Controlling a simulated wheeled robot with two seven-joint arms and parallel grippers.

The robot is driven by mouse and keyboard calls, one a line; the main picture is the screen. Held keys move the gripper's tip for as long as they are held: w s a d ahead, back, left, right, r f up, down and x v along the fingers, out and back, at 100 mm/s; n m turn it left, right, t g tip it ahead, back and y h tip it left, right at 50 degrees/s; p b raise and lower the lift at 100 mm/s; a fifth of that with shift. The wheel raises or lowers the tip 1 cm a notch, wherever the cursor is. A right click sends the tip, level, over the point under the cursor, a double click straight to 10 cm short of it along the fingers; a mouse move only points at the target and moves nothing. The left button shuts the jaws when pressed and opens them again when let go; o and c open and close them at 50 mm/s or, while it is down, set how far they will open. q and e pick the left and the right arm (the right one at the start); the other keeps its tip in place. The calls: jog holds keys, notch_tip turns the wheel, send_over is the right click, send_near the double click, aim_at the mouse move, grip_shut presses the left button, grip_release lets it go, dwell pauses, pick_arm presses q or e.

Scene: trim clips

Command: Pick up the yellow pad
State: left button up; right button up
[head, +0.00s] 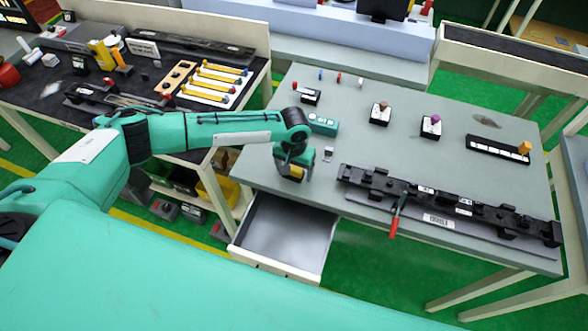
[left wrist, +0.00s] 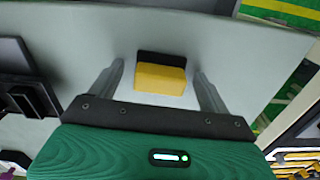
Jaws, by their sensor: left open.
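The yellow pad (left wrist: 160,79) is a small block with a black strip (left wrist: 160,58) along its far side. It lies on the grey table (head: 420,155) near its left front edge, above the open drawer. In the left wrist view it sits between the two fingers of my left gripper (left wrist: 160,85), with a clear gap on each side. In the head view my left gripper (head: 294,175) hangs over the pad, and only a bit of yellow (head: 296,171) shows beneath it. The gripper is open and empty. My right gripper is not in view.
A long black fixture (head: 450,205) with a red-handled lever (head: 395,222) lies to the right. An open, empty drawer (head: 285,235) juts out below the front edge. Small stands (head: 381,114) and a teal block (head: 322,124) stand farther back. A side table (head: 150,100) with tools is at left.

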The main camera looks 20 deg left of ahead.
pick_arm(q)
jog(key=c, duration=1.1)
